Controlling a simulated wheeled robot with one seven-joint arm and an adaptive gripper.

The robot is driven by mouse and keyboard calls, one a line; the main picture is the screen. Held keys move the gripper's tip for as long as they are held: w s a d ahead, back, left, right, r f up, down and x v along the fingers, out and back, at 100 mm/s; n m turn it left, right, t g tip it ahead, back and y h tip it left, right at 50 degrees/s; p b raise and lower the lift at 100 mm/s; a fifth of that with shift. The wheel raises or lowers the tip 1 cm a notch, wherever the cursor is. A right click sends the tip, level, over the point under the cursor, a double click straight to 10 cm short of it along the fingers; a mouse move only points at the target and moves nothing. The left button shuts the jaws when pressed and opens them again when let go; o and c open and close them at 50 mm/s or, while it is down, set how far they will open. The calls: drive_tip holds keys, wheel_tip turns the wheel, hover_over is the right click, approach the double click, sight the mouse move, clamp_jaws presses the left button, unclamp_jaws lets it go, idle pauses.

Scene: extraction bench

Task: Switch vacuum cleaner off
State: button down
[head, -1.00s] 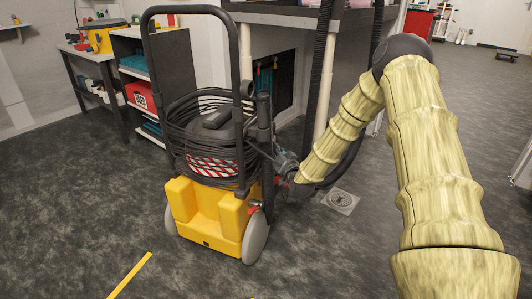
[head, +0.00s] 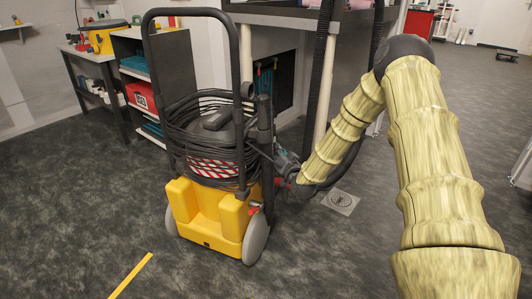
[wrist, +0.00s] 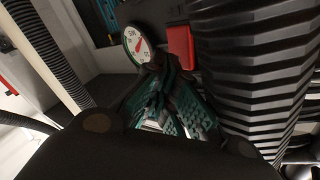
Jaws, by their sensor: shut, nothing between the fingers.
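The vacuum cleaner (head: 208,215) stands upright on the floor in the head view, with a yellow base, black tube handle and coiled dark cable. My gripper (wrist: 172,90) is at its right side, seen small and partly hidden in the head view. In the wrist view the green-padded fingers are shut and empty, with their tips just below a red switch (wrist: 181,47) on a dark panel. I cannot tell whether they touch it, or which position the switch is in.
A round gauge (wrist: 138,45) sits left of the switch. A thick black ribbed hose (wrist: 255,75) runs close on the right. In the head view a dark bench (head: 300,20) stands behind the cleaner, and a floor drain (head: 341,201) lies to its right.

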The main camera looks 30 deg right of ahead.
drive_tip(key=shift+s+d, duration=0.1)
drive_tip(key=s+d, duration=0.1)
drive_tip(key=s+d+p, duration=0.2)
drive_tip(key=shift+s+r, duration=0.3)
drive_tip(key=shift+s, duration=0.1)
idle(0.4)
idle(0.6)
